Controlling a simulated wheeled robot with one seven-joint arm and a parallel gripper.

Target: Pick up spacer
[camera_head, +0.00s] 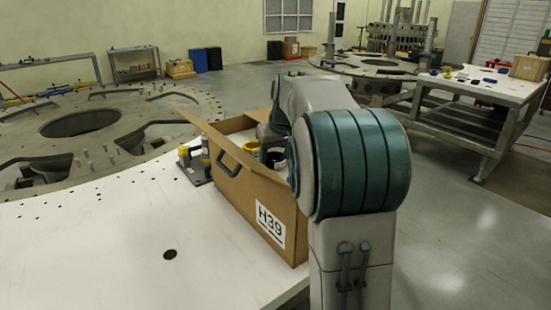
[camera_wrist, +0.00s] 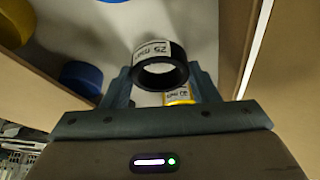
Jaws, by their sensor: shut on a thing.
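The spacer (camera_wrist: 152,80) is a short black ring with a white label reading about "25 mm". In the wrist view it sits between the two fingers of my gripper (camera_wrist: 161,76), which is shut on it. The ring's open end faces the camera. It is held over the inside of a cardboard box, whose wall also shows in the head view (camera_head: 233,187).
A small yellow labelled item (camera_wrist: 180,97), a blue round part (camera_wrist: 79,77) and a yellow part (camera_wrist: 14,22) lie in the box near the gripper. Box walls stand close on both sides. The white plate (camera_head: 110,240) left of the box is mostly clear.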

